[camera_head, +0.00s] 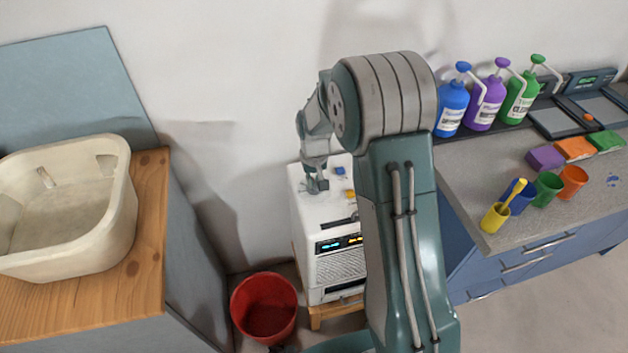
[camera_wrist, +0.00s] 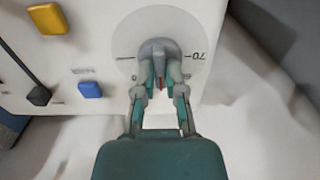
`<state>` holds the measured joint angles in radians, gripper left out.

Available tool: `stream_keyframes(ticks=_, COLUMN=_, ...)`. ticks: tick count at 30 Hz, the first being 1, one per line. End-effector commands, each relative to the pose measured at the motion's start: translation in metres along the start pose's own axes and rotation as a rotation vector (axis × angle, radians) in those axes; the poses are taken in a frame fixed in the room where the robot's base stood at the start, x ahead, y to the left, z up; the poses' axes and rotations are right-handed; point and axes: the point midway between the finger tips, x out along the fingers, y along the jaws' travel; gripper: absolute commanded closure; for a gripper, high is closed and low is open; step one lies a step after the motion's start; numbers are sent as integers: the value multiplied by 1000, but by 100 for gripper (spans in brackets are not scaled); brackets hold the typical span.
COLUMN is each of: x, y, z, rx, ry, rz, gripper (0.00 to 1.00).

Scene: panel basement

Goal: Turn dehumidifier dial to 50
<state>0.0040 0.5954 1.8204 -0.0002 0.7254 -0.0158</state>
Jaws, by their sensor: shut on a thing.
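The dehumidifier (camera_head: 340,272) is a white box with a lit display on its front, standing on a small wooden stand. Its top panel shows close in the wrist view (camera_wrist: 105,60). The dial (camera_wrist: 158,48) is a grey knob on a pale round scale, with "70" readable at the right; other marks are partly hidden. A small red mark shows between my fingers. My gripper (camera_wrist: 160,82) is shut on the dial, one finger on each side. In the head view my gripper (camera_head: 316,184) is over the top panel, and the dial is hidden.
On the panel are a yellow button (camera_wrist: 47,18), a blue button (camera_wrist: 90,90) and a black lever (camera_wrist: 38,95). A red bucket (camera_head: 264,307) stands on the floor at left. A counter (camera_head: 470,185) with bottles and cups is at right, and a cream basin (camera_head: 70,205) at left.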

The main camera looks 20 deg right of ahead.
Motion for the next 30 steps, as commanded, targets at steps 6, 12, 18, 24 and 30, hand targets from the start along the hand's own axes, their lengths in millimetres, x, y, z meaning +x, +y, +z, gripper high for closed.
stream_keyframes(ticks=6, x=1, y=0, z=0, rx=13, ry=1, rz=-1, gripper=100)
stream_keyframes(ticks=12, x=1, y=-1, z=0, rx=13, ry=0, rz=-1, gripper=100)
stream_keyframes(ticks=18, x=1, y=0, z=0, rx=12, ry=0, rz=0, gripper=51)
stream_keyframes(ticks=24, x=0, y=0, z=0, rx=12, ry=0, rz=0, gripper=51)
stream_keyframes(ticks=30, x=-5, y=0, z=0, rx=12, ry=2, rz=0, gripper=51)
